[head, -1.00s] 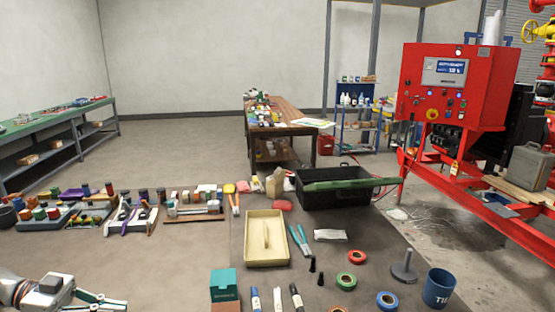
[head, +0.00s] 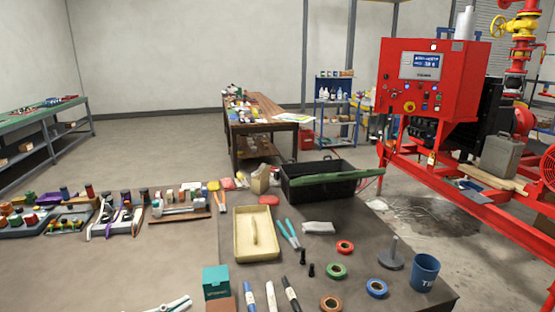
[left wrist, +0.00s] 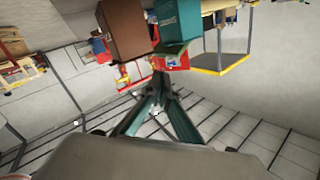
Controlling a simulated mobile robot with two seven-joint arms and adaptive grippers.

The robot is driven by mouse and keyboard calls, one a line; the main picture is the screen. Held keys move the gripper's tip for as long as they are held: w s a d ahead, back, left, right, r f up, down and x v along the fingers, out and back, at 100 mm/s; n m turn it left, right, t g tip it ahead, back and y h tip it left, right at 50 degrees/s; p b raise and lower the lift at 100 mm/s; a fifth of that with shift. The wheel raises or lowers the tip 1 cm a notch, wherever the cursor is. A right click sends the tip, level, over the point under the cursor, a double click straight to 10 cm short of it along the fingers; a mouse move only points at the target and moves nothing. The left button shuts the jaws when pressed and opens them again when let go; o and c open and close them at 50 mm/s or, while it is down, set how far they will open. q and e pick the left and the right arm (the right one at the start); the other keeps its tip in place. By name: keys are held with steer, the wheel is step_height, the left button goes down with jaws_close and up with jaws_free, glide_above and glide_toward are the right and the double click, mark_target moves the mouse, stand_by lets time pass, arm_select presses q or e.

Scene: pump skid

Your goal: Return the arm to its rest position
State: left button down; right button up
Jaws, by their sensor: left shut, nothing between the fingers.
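My left gripper (head: 172,304) shows only as pale finger parts at the bottom edge of the head view, left of the teal box (head: 216,282). In the left wrist view its teal-grey fingers (left wrist: 160,85) come together at the tips, shut with nothing between them. The left wrist picture is upside down, with the teal box (left wrist: 178,35) and a brown box (left wrist: 122,32) beyond the fingertips. The rest of my left arm is outside the head view. My right gripper is in neither view.
On the near table lie a cream tray (head: 240,249), marker pens (head: 290,294), teal-handled pliers (head: 287,234), tape rolls (head: 337,270) and a blue mug (head: 425,271). A black crate (head: 300,192) stands behind. Sorted parts fill the table's left. A red pump skid (head: 430,90) stands right.

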arm_select(q)
steer(key=s+a+f+n+y, duration=0.1)
steer(key=y, duration=0.2)
steer(key=a+f+n+t+y, duration=0.1)
steer(key=n+y, duration=0.1)
steer(key=y, duration=0.1)
steer(key=s+a+f+n+t+y, duration=0.1)
steer(key=n+y, duration=0.1)
steer(key=y, duration=0.2)
steer(key=shift+s+a+f, duration=0.15)
steer(key=shift+s+a, duration=0.1)
steer(key=shift+s, duration=0.1)
steer(key=s+a+y, duration=0.1)
steer(key=s+a+f+n+g+y, duration=0.1)
steer(key=s, duration=0.1)
steer(key=s+a+f+y, duration=0.1)
steer(key=shift+s+a+f+g, duration=0.25)
steer(key=shift+g, duration=0.05)
steer(key=s+a+f+g+y, duration=0.2)
steer(key=s+a+g, duration=0.1)
steer(key=s, duration=0.4)
steer(key=s+a+f+g+y, duration=0.2)
steer(key=s+a+g, duration=0.1)
steer(key=s, duration=0.4)
steer(key=w+d+f+n+t+h, duration=0.2)
steer(key=d+f+h, duration=0.5)
steer(key=d+f, duration=0.6)
steer(key=shift+d+f+n+t+h, duration=0.35)
steer(key=shift+d+n+t, duration=0.4)
steer(key=shift+d, duration=0.85)
